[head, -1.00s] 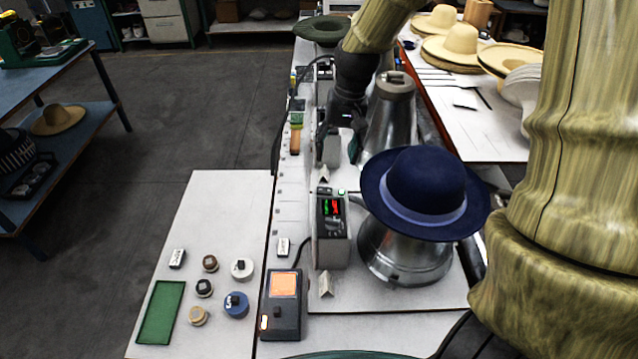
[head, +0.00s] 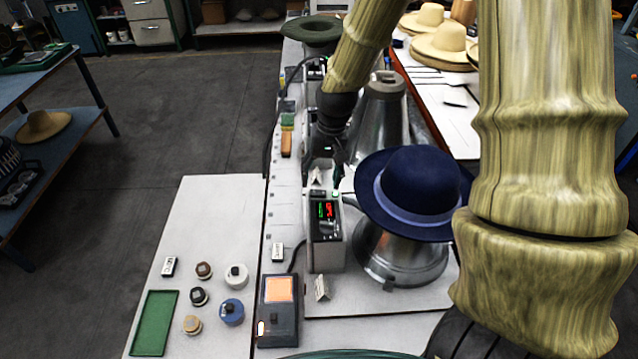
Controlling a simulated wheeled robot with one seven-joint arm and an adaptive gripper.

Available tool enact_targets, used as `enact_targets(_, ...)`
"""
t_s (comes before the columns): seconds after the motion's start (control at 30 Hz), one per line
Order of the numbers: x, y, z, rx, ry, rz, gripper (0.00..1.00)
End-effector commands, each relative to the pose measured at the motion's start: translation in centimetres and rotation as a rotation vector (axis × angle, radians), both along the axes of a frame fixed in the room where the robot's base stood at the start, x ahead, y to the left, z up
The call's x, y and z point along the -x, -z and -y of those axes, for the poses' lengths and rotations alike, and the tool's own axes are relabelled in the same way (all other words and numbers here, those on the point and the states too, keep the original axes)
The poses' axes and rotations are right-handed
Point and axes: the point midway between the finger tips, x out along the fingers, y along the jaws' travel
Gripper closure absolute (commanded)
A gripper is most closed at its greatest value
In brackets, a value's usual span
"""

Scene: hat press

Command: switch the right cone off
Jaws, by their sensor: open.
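A metal cone (head: 405,258) at the front carries a navy felt hat (head: 415,185). Beside it on the left stands a control box (head: 325,250) with a lit red and green display (head: 325,209). A small green-lit switch (head: 336,194) shows at the box's top back edge. A bare metal cone (head: 378,120) stands behind. My gripper (head: 332,168) is open, pointing down just behind the front control box, close above the green-lit switch. Its fingertips are dark and small, and I cannot tell whether they touch anything. My arm hides part of the rear controls.
A dark green hat (head: 313,32) sits at the far end of the bench. The navy brim is close to the right of my gripper. In front are a handheld unit with an orange screen (head: 278,290), a green tray (head: 154,322) and several small round pieces.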

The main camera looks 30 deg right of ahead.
Motion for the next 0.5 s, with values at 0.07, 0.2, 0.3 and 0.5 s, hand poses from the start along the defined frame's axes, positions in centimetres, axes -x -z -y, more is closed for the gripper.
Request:
enact_targets(0.07,0.0,0.8,-0.1,-0.001,0.001,-0.003,0.41)
enact_targets(0.2,-0.1,2.1,-0.2,0.000,0.001,-0.002,0.41)
enact_targets(0.3,-0.1,2.8,-0.3,0.000,0.001,-0.001,0.41)
enact_targets(0.5,-0.2,3.6,-0.4,0.000,0.001,0.000,0.41)
